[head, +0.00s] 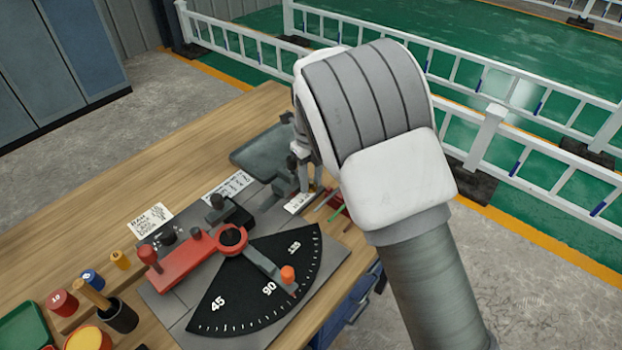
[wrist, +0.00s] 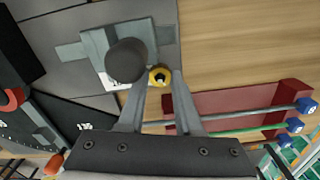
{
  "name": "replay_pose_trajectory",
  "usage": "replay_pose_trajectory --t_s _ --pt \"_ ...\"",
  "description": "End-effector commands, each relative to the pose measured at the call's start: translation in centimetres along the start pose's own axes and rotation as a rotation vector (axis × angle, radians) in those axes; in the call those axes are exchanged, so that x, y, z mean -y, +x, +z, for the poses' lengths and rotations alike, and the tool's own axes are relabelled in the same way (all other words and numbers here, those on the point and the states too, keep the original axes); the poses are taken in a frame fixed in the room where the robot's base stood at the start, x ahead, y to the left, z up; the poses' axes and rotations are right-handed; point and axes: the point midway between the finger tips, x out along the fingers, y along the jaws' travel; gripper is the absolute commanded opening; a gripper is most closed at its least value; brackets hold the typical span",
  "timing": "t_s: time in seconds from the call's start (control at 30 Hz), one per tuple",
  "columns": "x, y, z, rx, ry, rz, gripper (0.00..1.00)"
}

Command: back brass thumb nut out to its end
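The brass thumb nut (wrist: 159,77) shows in the wrist view as a small yellow ring with a dark centre, beside a round dark knob (wrist: 126,60) on a grey block. My gripper (wrist: 160,82) has one finger on each side of the nut, with the tips close against it. In the head view my gripper (head: 308,178) points down at the far right end of the bending fixture (head: 180,308). The nut is mostly hidden there by the fingers and my arm.
A black angle dial (head: 262,290) with an orange-knobbed pointer and a red lever (head: 185,262) lie left of my gripper. A red rack (wrist: 225,105) with several coloured rods stands close to the right. Bare wooden bench top (head: 150,165) lies behind.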

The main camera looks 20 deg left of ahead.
Motion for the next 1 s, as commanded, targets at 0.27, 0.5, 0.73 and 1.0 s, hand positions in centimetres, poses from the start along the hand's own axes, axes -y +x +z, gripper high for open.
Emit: replay_pose_trajectory --t_s 0.27,0.5,0.73,1.0 --pt "0.04 -0.04 0.01 0.000 0.000 -0.001 0.00" --pt "0.04 -0.12 0.01 0.001 -0.026 0.000 0.00" --pt "0.07 -0.25 0.02 0.000 -0.138 0.001 0.00" --pt "0.03 -0.28 0.06 0.002 -0.375 0.000 0.00"
